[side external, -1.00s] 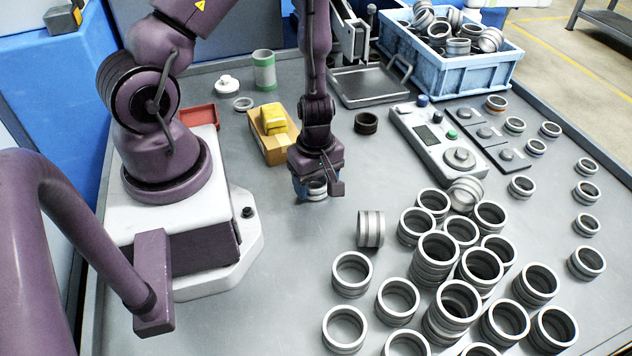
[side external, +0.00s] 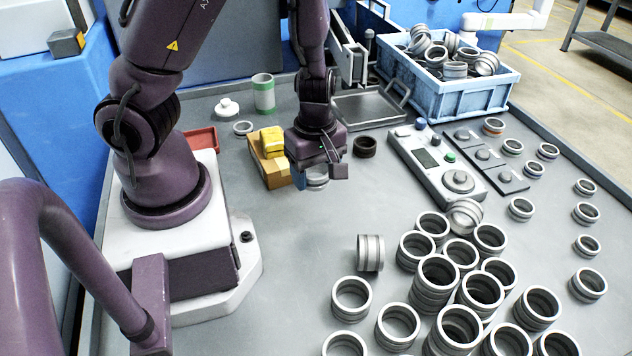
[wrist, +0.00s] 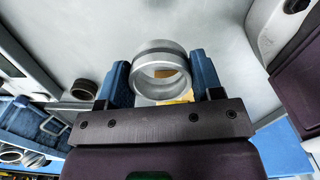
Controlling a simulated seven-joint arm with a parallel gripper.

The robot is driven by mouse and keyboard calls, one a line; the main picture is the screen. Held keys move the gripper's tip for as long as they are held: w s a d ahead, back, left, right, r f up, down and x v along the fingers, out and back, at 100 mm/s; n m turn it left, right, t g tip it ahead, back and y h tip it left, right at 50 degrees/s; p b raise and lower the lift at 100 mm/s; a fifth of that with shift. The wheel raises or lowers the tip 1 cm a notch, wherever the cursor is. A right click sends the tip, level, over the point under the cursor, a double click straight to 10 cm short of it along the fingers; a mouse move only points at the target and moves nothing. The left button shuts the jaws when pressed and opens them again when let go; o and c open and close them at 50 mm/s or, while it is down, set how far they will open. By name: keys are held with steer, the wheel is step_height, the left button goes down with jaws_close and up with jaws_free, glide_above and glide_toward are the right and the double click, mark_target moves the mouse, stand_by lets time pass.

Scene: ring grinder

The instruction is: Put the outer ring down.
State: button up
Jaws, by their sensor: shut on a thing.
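My gripper (side external: 316,172) hangs over the table behind the loose rings, beside the cardboard box. Its two blue fingers (wrist: 157,80) are shut on the silver outer ring (wrist: 160,66), one on each side of it. In the wrist view the ring has a dark groove around it and its opening faces the camera. In the side external view the outer ring (side external: 317,183) shows only in part under the gripper body. I cannot tell from these frames whether its lower edge touches the table.
A cardboard box with a yellow item (side external: 271,142) stands just left of my gripper. A dark ring (side external: 364,146) and a control unit (side external: 436,165) are to the right. A ring on its side (side external: 370,253) and several standing rings fill the front right. Grey table (side external: 290,240) in front is clear.

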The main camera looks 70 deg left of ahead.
step_height(320, 180, up, 3)
steer(key=m, duration=0.1)
glide_above(370, 188)
steer(key=f, duration=0.5)
steer(key=s+f, duration=0.1)
steer(key=f, duration=0.1)
steer(key=shift+f, duration=0.4)
steer(key=shift+w+f, duration=0.45)
steer(key=shift+f, duration=0.05)
steer(key=shift+w+f, duration=0.15)
steer(key=shift+f, duration=1.45)
steer(key=shift+a, duration=0.1)
steer(key=o, duration=1)
steer(key=shift+f, duration=0.15)
